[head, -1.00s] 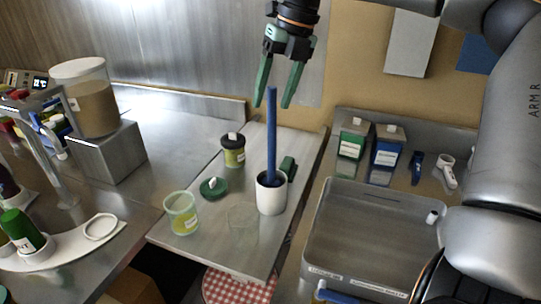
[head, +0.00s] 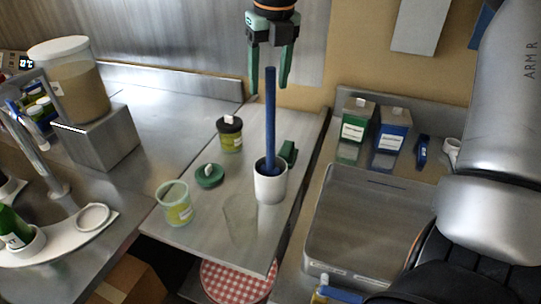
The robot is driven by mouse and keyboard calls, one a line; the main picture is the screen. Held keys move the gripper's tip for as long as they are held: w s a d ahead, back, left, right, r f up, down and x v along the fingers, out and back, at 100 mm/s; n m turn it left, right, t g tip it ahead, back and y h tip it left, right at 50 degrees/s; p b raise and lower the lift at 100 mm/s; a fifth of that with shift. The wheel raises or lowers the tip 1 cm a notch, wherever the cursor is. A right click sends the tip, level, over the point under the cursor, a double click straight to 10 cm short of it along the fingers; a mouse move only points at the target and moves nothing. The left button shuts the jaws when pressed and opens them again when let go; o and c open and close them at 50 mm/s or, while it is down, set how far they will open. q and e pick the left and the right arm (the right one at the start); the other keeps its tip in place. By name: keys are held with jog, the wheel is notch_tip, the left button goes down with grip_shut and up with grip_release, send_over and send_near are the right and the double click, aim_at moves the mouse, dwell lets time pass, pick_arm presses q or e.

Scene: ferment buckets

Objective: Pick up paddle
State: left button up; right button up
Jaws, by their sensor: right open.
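A long blue paddle (head: 270,115) stands nearly upright in a white cup (head: 271,187) on the grey counter. Its lower end is hidden inside the cup. My right gripper (head: 269,85) points down, with its green fingers open. In the picture, the top of the paddle shows between the fingertips, but they are not closed on it. How far the gripper is from the paddle in depth is hard to tell. My left gripper is not in view.
A dark-lidded jar (head: 230,135), a green lid (head: 210,175) and an open green-tinted cup (head: 174,204) stand left of the white cup. A green object (head: 288,152) lies close behind it. A grey tray (head: 370,225) and two boxes are at right.

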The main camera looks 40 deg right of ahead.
aim_at(269, 101)
notch_tip(269, 101, down, 5)
jog(key=shift+w+d+f+p, duration=0.1)
jog(key=shift+d+p, duration=0.05)
jog(key=shift+p, duration=0.15)
grip_shut()
dwell(0.4)
